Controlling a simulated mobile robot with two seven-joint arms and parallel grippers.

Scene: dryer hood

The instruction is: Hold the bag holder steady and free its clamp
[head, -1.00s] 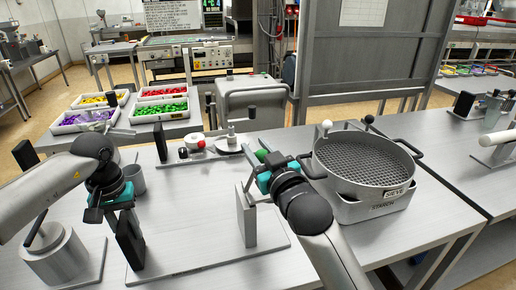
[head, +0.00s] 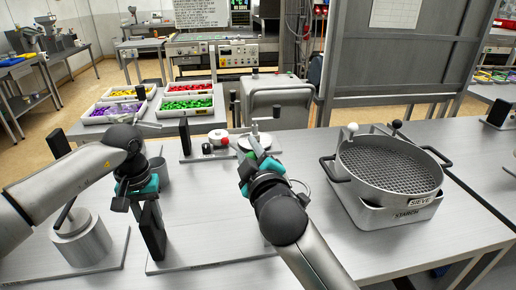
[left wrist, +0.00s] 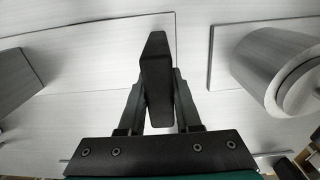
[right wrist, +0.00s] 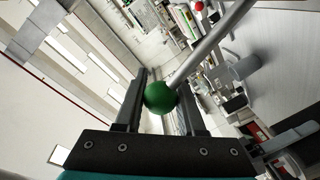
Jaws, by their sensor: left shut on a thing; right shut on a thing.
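The bag holder is a flat base plate (head: 205,250) on the bench with a black upright pad (head: 152,230) at its left; its right side is hidden behind my right arm. My left gripper (head: 142,198) is shut on the black pad, which stands between its fingers in the left wrist view (left wrist: 157,75). My right gripper (head: 250,160) is above the holder's right part. It is shut on a green ball knob (right wrist: 160,97) at the end of a metal rod (right wrist: 213,42), seen in the right wrist view. The clamp itself is hidden in the head view.
A sieve (head: 390,170) sits on a starch tray (head: 395,213) to the right of my right arm. A metal cylinder (head: 82,238) on a plate stands left. A fixture with a red knob (head: 218,137) is behind. Trays of coloured pieces (head: 187,103) lie farther back.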

